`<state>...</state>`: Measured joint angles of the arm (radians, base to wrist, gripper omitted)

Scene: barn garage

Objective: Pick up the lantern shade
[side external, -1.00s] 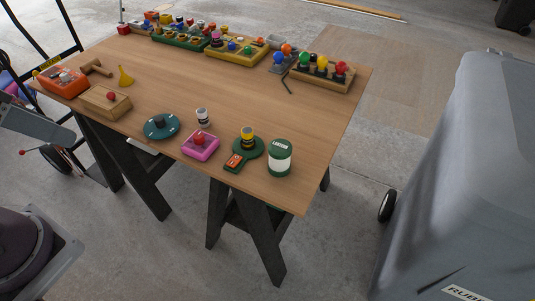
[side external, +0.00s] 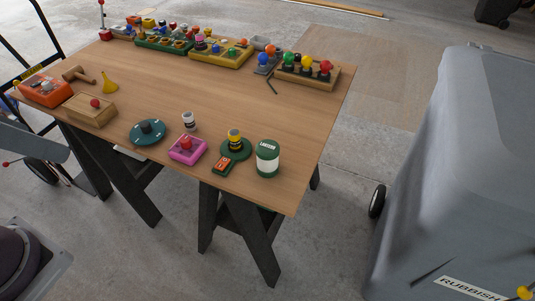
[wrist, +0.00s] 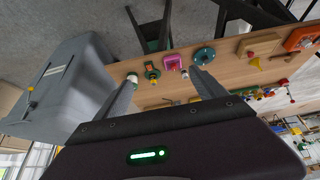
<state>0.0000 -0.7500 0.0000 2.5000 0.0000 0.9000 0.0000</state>
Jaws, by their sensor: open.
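The lantern shade looks to be the white cylinder with a green cap and base band (side external: 268,158), labelled with small text. It stands upright near the table's front right corner in the side view. Beside it on the left is a round green base (side external: 236,149) with a yellow and black piece on it. In the wrist view the shade (wrist: 132,77) shows small, close to the left fingertip in the picture. My gripper (wrist: 162,77) is open and empty, apart from the shade. My gripper does not show in the side view.
The wooden table (side external: 215,100) also holds a pink box with a red knob (side external: 187,150), a small white-and-black cup (side external: 189,121), a teal disc (side external: 148,132) and an orange box (side external: 45,91). Several toy-like boards line the back. A grey rubbish bin (side external: 465,170) stands right of the table.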

